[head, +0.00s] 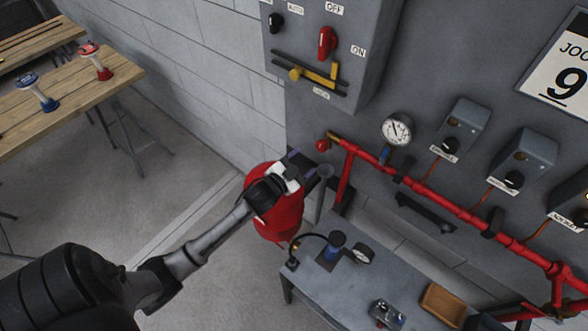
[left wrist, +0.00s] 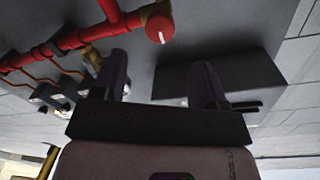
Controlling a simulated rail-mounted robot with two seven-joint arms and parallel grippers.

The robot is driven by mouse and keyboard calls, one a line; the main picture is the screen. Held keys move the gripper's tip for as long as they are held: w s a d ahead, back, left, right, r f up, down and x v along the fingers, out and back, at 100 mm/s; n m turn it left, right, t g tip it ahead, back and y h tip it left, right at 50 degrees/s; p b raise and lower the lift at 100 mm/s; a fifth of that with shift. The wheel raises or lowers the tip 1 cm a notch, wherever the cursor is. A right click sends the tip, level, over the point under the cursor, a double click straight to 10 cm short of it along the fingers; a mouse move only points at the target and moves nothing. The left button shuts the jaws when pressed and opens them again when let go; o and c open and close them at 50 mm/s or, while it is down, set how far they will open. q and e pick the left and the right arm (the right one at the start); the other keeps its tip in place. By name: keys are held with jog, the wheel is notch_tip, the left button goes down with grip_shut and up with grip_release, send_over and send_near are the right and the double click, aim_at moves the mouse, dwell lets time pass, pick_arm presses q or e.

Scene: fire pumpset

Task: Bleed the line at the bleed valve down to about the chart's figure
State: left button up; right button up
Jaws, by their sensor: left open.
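A red round knob (head: 322,146) sits at the brass-fitted left end of the red pipe (head: 440,202) on the grey panel. It also shows in the left wrist view (left wrist: 159,29), above and beyond the fingertips, with a white mark on its face. My left gripper (head: 302,163) is open and empty, just below and left of the knob in the head view, apart from it. A round white gauge (head: 396,130) stands above the pipe; its reading is too small to tell. A chart (head: 562,70) with a large 9 hangs at upper right, partly cut off. My right gripper is out of view.
A red tank (head: 278,217) stands behind my left gripper. A grey bench (head: 330,285) below the panel holds small devices and a wooden tray (head: 443,304). A control cabinet (head: 350,40) with a red switch (head: 327,42) is above. A wooden table (head: 70,90) stands at left.

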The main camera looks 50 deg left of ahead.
pick_arm(q)
jog(key=shift+s+d, duration=0.15)
jog(key=shift+s, duration=1.55)
jog(key=s+a+f+n+g+y, duration=0.1)
jog(key=s+f+n+g+y, duration=0.15)
jog(key=s+f+g, duration=0.35)
jog(key=s+d+f+g+h, duration=0.3)
jog(key=s+d+g, duration=0.5)
jog(key=s+d, duration=1)
notch_tip(320, 180, up, 17)
jog(key=s+a+h+p, duration=0.1)
jog(key=s+a+p, duration=0.1)
jog(key=p, duration=1.4)
jog(key=shift+s+r, duration=0.15)
jog(key=shift+r, duration=0.05)
